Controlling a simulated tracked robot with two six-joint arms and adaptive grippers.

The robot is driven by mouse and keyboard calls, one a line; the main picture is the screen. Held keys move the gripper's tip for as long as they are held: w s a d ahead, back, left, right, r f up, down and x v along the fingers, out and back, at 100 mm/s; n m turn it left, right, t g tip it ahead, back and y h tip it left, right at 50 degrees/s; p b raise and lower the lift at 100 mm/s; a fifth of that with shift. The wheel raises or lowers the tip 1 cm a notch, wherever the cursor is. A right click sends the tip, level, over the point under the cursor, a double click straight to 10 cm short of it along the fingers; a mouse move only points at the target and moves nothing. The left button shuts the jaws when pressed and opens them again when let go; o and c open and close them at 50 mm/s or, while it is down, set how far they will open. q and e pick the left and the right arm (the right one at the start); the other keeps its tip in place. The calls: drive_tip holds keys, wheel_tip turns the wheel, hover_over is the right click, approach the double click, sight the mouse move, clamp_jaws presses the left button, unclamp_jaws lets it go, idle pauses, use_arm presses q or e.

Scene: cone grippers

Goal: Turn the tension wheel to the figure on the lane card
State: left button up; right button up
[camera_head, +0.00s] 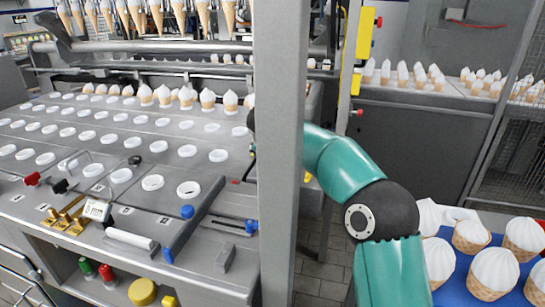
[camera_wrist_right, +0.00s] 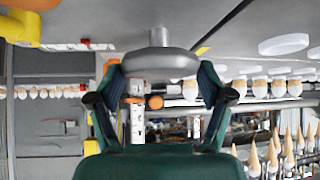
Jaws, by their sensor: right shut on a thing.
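In the right wrist view, a grey round wheel (camera_wrist_right: 158,66) with a short stem sits between the two fingertips of my right gripper (camera_wrist_right: 160,82). The gripper is shut on it. Whether this is the tension wheel I cannot tell for sure. Any figure on it is not visible. In the head view my right arm passes behind the grey post, which hides most of the gripper and the wheel. A small white display or card (camera_head: 97,210) lies at the bench front; its figure is too small to read. My left gripper is not in view.
The grey post (camera_head: 279,150) stands in front of my right arm. The steel bench (camera_head: 110,185) has rows of white rings and filled cones. A blue tray (camera_head: 458,287) of cones is at lower right. A wire mesh guard (camera_head: 515,140) stands at far right.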

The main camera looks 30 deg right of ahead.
drive_tip(key=shift+a, duration=0.1)
idle(0.3)
drive_tip(key=o, duration=1.1)
